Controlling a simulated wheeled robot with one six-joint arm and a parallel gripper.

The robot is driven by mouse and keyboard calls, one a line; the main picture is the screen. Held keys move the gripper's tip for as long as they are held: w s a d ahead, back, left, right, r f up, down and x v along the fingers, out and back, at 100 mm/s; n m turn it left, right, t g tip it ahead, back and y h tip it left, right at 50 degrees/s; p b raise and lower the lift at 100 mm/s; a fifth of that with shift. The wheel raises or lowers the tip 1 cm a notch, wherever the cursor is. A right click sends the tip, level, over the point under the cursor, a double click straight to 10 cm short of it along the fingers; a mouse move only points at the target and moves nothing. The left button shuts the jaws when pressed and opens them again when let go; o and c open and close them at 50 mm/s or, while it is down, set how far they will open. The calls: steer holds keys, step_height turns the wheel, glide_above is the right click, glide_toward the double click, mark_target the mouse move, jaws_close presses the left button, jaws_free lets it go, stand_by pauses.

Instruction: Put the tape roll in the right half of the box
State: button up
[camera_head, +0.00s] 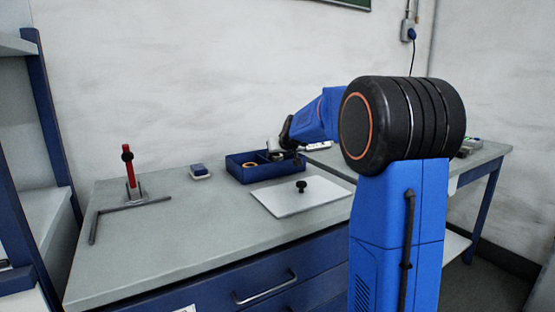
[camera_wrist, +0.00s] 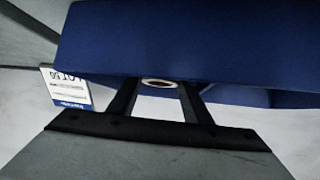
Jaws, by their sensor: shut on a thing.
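The blue box (camera_head: 262,174) stands on the grey bench against the wall, with a divider between its left and right halves. A small tan ring (camera_head: 249,165) shows in its left half. My gripper (camera_head: 274,150) is at the right half, pointing down at the box; the fingertips are hard to make out there. In the wrist view my gripper (camera_wrist: 159,92) is shut on a ring-shaped thing, which looks like the tape roll (camera_wrist: 160,82). Its pale ring shows between the fingertips, against a broad blue surface. Whether it touches the box floor cannot be told.
A white plate with a black knob (camera_head: 301,198) lies in front of the box. A small blue-and-white block (camera_head: 199,171) is left of it. A red-handled upright tool (camera_head: 130,168) and a dark metal square (camera_head: 130,207) are farther left. The front left bench is clear.

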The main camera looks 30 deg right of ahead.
steer(key=shift+f, duration=0.6)
steer(key=o, duration=0.8)
steer(key=shift+f, duration=0.15)
steer(key=shift+s+r, duration=0.1)
steer(key=shift+r, duration=0.15)
steer(key=v, duration=1.1)
steer(key=shift+s+r, duration=0.2)
steer(key=shift+s, duration=0.1)
